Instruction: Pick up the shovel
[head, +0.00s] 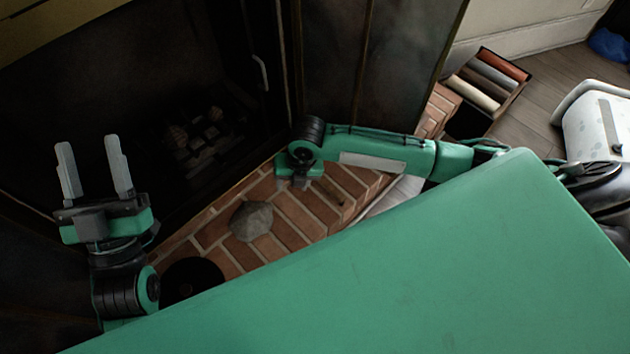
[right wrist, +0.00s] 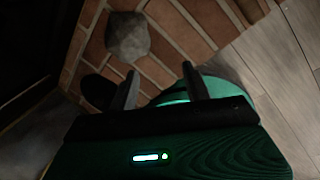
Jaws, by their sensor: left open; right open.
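I cannot make out a shovel for sure in either view. A grey, rounded, stone-like thing (head: 251,220) lies on the brick hearth (head: 290,215); it also shows at the top of the right wrist view (right wrist: 127,37). My left gripper (head: 88,143) is open and empty, fingers pointing up, in front of the dark fireplace. My right gripper (head: 297,180) points down over the hearth, right of the grey thing; its fingers are mostly hidden in the head view. In the right wrist view its two fingers (right wrist: 160,80) stand apart with nothing between them.
A dark round thing (head: 192,280) is on the hearth at lower left. The dark fireplace opening (head: 130,80) is behind. A box of coloured rolls (head: 488,82) and a white bin-like thing (head: 597,125) stand at right. My large green body part covers the lower right.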

